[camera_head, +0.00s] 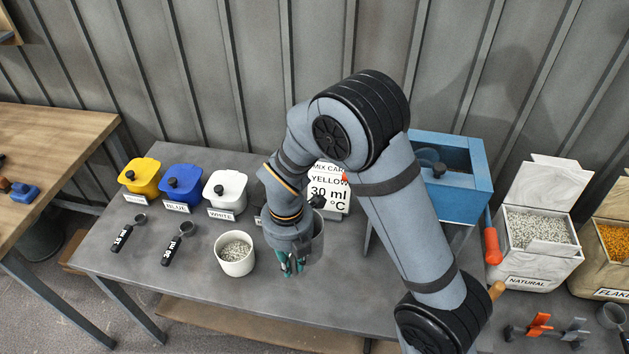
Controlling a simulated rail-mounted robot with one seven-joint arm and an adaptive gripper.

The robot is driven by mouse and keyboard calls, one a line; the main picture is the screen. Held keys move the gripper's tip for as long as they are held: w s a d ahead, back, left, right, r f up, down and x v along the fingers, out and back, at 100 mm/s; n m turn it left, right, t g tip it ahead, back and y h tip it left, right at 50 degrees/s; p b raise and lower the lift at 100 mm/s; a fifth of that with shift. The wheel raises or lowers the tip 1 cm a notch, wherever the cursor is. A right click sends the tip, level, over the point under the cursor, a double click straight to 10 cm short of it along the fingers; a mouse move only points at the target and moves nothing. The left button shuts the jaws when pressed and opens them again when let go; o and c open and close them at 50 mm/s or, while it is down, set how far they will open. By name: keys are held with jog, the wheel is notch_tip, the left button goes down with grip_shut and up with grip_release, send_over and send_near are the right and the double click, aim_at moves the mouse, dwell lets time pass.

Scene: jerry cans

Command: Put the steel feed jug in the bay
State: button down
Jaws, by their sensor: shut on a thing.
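My gripper (290,265), with green fingertips, points down over the middle of the grey table, right of a white pot. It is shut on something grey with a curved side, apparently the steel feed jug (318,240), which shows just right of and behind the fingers. My wrist hides most of it, so its handle, its contents and whether it touches the table cannot be told. No bay can be clearly made out; the area behind my wrist is covered.
The white pot (236,266) of pellets stands close left of my gripper. Yellow (140,178), blue (182,185) and white (225,190) cans line the back. Two black-handled scoops lie at left. A mix card (330,190) and blue hopper (460,205) stand behind my arm.

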jog(key=m, duration=0.4)
jog(key=shift+s+d, duration=0.2)
jog(key=s+d+r+m, duration=0.3)
jog(key=d+r+m, duration=0.1)
jog(key=m, duration=1)
jog(key=s+d+r+m, duration=0.3)
jog(key=s+m, duration=0.1)
jog(key=m, duration=0.9)
jog(key=d+r+m, duration=0.2)
jog(key=d+r, duration=0.1)
jog(key=d, duration=0.6)
jog(key=w+d+r+m, duration=0.1)
jog(key=d+r+m, duration=0.2)
jog(key=d, duration=0.6)
jog(key=shift+r+m, duration=0.3)
jog(key=shift+r, duration=0.4)
jog(key=shift+w+d, duration=0.1)
